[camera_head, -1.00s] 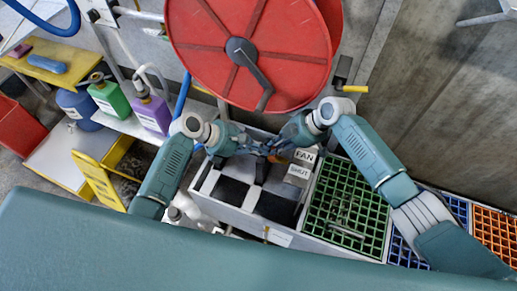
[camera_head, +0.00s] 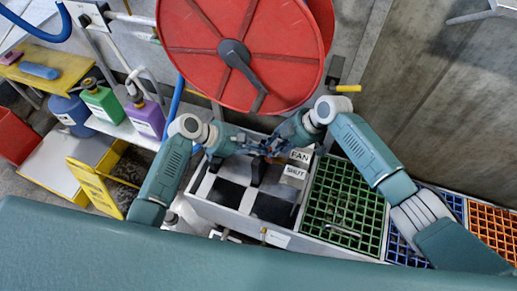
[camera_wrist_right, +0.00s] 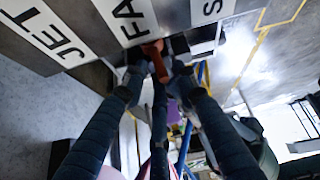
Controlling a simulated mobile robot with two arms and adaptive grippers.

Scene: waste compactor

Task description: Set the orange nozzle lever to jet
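The orange lever (camera_wrist_right: 155,60) shows in the right wrist view below the FAN label (camera_wrist_right: 128,18), between the fingertips of my right gripper (camera_wrist_right: 158,74). Whether the fingers touch it is unclear. The JET label (camera_wrist_right: 45,32) is left of FAN there, and part of the SHUT label (camera_wrist_right: 210,8) is to the right. In the head view my right gripper (camera_head: 272,147) is left of the FAN (camera_head: 300,156) and SHUT (camera_head: 295,172) labels; JET and the lever cannot be made out. My left gripper (camera_head: 240,144) is close beside the right one, its fingers too small to read.
A large red reel (camera_head: 205,60) hangs just behind the grippers. Bottles, including a purple one (camera_head: 146,117), stand on a shelf at left.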

